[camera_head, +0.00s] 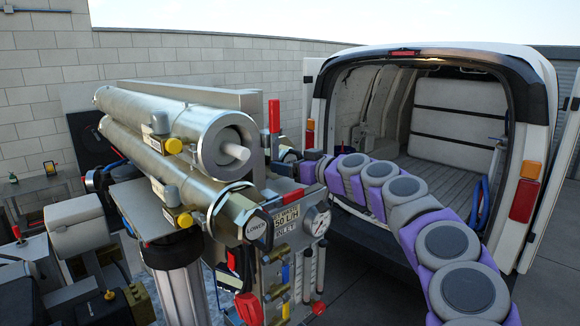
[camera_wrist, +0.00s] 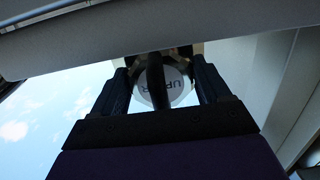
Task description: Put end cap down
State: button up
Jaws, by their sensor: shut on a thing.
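The end cap (camera_wrist: 176,92), a round pale disc with dark lettering that reads like "UPPER", sits between the two dark fingers of my gripper (camera_wrist: 158,68) in the wrist view. My gripper is shut on it. A dark bar crosses the disc's middle and hides part of it. In the head view my gripper (camera_head: 287,157) is small and partly hidden behind the machine, right of the tubes. The upper membrane tube (camera_head: 178,118) is open at its near end, with a white rod inside. The lower tube (camera_head: 150,160) carries a cap labelled "LOWER" (camera_head: 256,229).
A panel with a gauge (camera_head: 317,220), valves and a red upright handle (camera_head: 274,116) stands close to my gripper. An open van (camera_head: 450,120) is behind my arm at right. A small table (camera_head: 38,187) stands at far left. Bare ground shows right of the panel.

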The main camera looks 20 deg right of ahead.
jog(key=shift+f, duration=0.4)
jog(key=shift+a, duration=0.15)
jog(key=shift+a+f, duration=0.1)
jog(key=o, duration=1.3)
